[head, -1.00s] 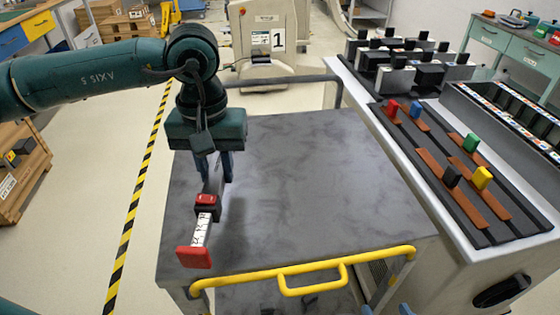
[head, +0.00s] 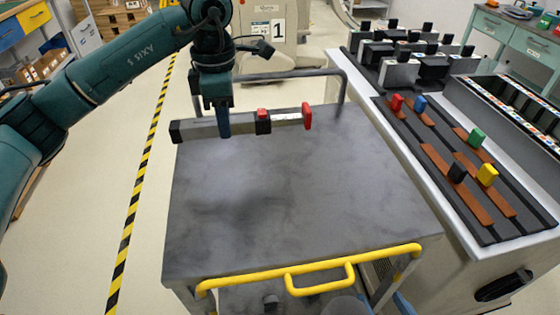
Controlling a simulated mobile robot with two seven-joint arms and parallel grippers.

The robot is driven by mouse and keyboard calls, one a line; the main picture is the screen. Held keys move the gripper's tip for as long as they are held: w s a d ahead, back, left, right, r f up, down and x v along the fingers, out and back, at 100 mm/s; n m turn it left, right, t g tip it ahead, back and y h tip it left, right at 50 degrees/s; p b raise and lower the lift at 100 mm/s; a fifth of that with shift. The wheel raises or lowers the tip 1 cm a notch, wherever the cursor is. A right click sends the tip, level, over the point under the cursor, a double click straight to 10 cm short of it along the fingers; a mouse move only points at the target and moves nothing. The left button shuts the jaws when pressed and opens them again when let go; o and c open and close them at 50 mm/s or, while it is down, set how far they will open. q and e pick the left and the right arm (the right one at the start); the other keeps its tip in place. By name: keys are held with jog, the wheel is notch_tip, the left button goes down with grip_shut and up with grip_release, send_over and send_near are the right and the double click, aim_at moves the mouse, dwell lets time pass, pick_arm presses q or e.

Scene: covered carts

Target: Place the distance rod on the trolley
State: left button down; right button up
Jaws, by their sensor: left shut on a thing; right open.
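The distance rod (head: 285,117) is a light bar with a black left end, a black and red block along it and a red right end. My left gripper (head: 223,130) is shut on it, left of the red and black block. The rod lies crosswise in the picture over the far part of the grey trolley top (head: 290,190). Its black end reaches past the trolley's left edge. I cannot tell whether the rod touches the top. The trolley has a yellow handle (head: 320,268) at the near side. My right gripper is not clearly in view.
A workbench at the right holds black rails with orange strips (head: 455,183) and red, blue, green, yellow and black blocks. A grey rail (head: 340,80) stands at the trolley's far edge. The rest of the trolley top is clear.

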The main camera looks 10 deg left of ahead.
aim_at(232, 171)
pick_arm(q)
notch_tip(232, 171, down, 10)
jog(key=shift+r, duration=0.1)
dwell(0.4)
jog(key=shift+f+b, duration=0.2)
jog(key=shift+b, duration=0.1)
jog(key=c, duration=1.2)
grip_release()
jog(key=shift+r, duration=0.1)
jog(key=shift+o, duration=0.2)
jog(key=shift+r+p, duration=0.2)
jog(key=shift+p, duration=0.1)
notch_tip(232, 171, up, 12)
jog(key=shift+f, duration=0.1)
